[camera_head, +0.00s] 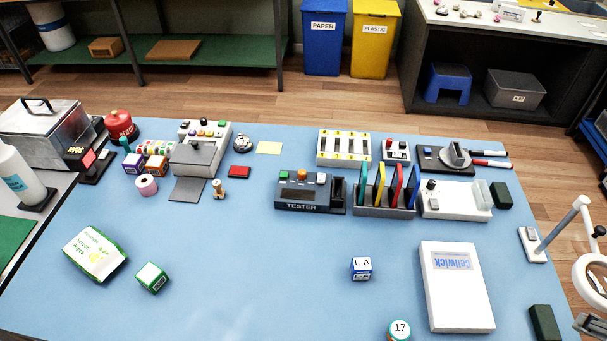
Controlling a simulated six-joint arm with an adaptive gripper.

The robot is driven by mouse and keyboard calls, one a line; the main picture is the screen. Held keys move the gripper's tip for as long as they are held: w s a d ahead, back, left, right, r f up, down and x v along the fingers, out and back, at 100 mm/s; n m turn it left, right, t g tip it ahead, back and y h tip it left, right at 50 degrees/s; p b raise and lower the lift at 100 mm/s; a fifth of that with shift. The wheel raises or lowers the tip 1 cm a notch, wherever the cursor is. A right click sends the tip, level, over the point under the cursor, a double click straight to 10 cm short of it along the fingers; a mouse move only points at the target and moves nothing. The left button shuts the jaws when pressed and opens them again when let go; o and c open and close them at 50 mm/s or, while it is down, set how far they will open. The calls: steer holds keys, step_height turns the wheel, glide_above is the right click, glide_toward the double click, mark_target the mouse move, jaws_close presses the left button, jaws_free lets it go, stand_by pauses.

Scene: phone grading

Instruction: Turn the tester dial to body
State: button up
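The tester (302,207) is a dark box with the word TESTER on its front, standing near the back middle of the blue table. Its top carries a small screen (297,189), an orange part (301,174) and a pale part (321,178). Which of the small top parts is the dial, its pointer and its position labels are too small to tell. A dark slot-like holder (337,190) stands at the tester's right end. My gripper does not show in this view.
A rack with coloured upright plates (386,208) stands close right of the tester. A white box with a black knob (455,202) is farther right. A white cellwick box (457,290) and an L-A cube (361,268) lie nearer. The table (250,265) before the tester is clear.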

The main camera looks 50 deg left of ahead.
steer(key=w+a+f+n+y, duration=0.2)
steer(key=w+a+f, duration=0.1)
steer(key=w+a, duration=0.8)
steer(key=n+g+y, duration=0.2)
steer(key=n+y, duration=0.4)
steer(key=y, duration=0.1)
glide_toward(303, 174)
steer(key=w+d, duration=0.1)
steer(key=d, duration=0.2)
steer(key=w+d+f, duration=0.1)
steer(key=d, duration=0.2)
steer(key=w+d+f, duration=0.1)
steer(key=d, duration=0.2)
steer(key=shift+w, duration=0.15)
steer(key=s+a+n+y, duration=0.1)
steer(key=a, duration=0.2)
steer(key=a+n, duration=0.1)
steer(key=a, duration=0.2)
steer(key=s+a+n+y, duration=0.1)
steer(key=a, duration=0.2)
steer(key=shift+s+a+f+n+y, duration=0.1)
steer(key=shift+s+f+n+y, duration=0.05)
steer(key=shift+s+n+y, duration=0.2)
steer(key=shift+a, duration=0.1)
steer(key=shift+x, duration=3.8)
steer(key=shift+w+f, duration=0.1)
